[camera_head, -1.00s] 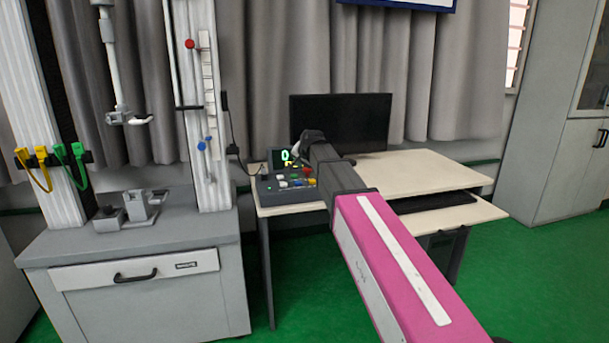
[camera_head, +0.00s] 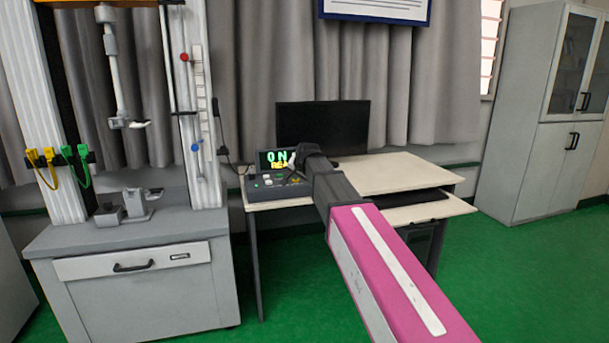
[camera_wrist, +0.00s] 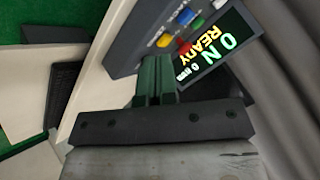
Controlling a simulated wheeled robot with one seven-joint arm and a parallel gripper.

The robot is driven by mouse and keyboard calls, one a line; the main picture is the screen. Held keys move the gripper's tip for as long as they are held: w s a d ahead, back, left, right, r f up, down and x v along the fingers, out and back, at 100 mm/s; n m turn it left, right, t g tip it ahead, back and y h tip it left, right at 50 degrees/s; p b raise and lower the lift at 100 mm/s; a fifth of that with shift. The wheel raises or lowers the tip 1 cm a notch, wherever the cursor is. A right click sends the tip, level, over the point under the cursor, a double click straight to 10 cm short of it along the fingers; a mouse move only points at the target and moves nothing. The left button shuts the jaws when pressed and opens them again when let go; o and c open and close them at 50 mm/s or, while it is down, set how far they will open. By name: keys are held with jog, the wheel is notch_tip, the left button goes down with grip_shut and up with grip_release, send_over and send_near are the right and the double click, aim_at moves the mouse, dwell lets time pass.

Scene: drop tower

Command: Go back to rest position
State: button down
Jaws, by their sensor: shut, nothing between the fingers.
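My gripper shows in the wrist view (camera_wrist: 157,78) with its green fingers together and nothing between them. It points at the control box (camera_wrist: 165,35), close to its coloured buttons; I cannot tell whether it touches. The box's display (camera_wrist: 215,48) reads "ON" and "READY". In the head view my pink and grey arm reaches out to the control box (camera_head: 268,188) on the desk. The gripper's tip is a small pale shape (camera_head: 292,160) beside the lit display (camera_head: 274,160).
The desk (camera_head: 400,172) holds a dark monitor (camera_head: 323,128) and a keyboard (camera_head: 415,197). The drop tower (camera_head: 205,150) stands on a grey cabinet (camera_head: 140,285) at the left. A tall cabinet (camera_head: 545,150) is at the right. Green floor (camera_head: 500,270) is free between desk and cabinet.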

jog(key=s+d+f+n+g+h, duration=0.1)
jog(key=s+d+f+g, duration=0.1)
jog(key=s+d+f, duration=0.55)
jog(key=s+d+f+n+g+h, duration=0.15)
jog(key=s+d+f, duration=0.3)
jog(key=f, duration=0.55)
jog(key=s+d+f+g, duration=0.1)
jog(key=s+d+f, duration=0.2)
jog(key=s+f, duration=0.2)
jog(key=s+d+f+n+g, duration=0.1)
jog(key=s+d+f+g, duration=0.1)
jog(key=s+f, duration=0.3)
jog(key=s+d+f+n+g, duration=0.1)
jog(key=s+d+f, duration=0.3)
jog(key=s, duration=0.7)
jog(key=shift+s+d+f+g+h, duration=0.2)
jog(key=shift+d+f+g+h, duration=0.2)
jog(key=shift+d, duration=0.2)
